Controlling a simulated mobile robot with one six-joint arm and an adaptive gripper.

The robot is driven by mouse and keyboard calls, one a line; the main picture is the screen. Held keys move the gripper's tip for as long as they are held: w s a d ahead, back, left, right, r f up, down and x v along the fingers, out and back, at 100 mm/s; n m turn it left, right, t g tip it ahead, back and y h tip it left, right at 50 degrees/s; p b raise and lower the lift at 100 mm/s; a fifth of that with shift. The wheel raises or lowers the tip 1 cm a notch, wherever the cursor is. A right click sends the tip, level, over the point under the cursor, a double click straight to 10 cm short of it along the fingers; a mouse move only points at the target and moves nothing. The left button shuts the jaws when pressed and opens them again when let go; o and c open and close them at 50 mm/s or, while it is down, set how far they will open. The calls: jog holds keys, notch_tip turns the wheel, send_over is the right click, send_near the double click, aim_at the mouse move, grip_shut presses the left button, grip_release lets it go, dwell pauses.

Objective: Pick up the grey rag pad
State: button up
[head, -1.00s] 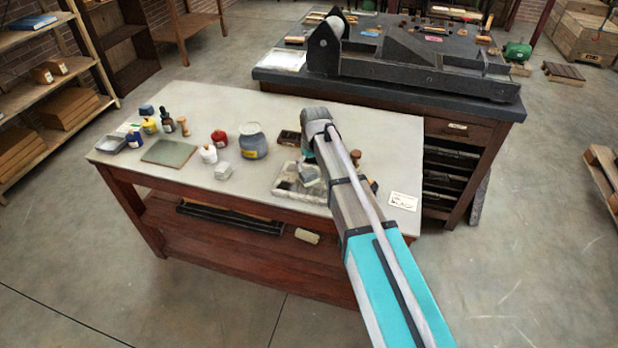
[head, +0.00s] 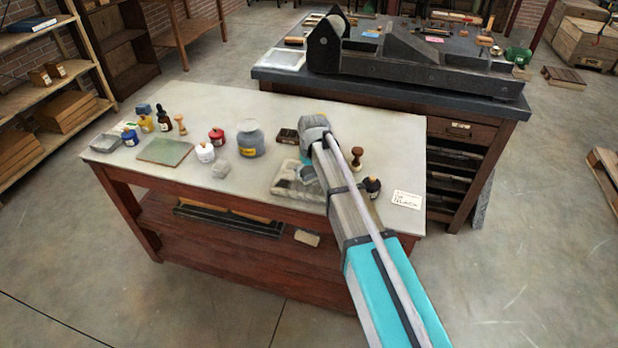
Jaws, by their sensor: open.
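My arm reaches over the table from the lower right.
A large grey jar (head: 250,139), a red jar (head: 217,137) and a white jar (head: 205,153) stand near the pad. A green plate (head: 165,151) lies left. A black bottle (head: 372,188) and a wooden-handled stamp (head: 357,158) stand right of my arm. A dark press bench (head: 280,78) stands behind.

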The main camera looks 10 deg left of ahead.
aim_at(308, 170)
dwell(0.5)
jog(key=c, duration=0.9)
jog(key=shift+r, duration=0.2)
notch_tip(308, 170, up, 3)
jog(key=p, duration=0.3)
jog(key=shift+f, duration=0.15)
jog(key=s+d+r+p, duration=0.3)
jog(key=s+r+p, duration=0.2)
jog(key=s, duration=0.1)
jog(key=s+d+r+p, duration=0.2)
jog(key=s+r+p, duration=0.3)
jog(key=s, duration=0.1)
jog(key=shift+s+d, duration=0.4)
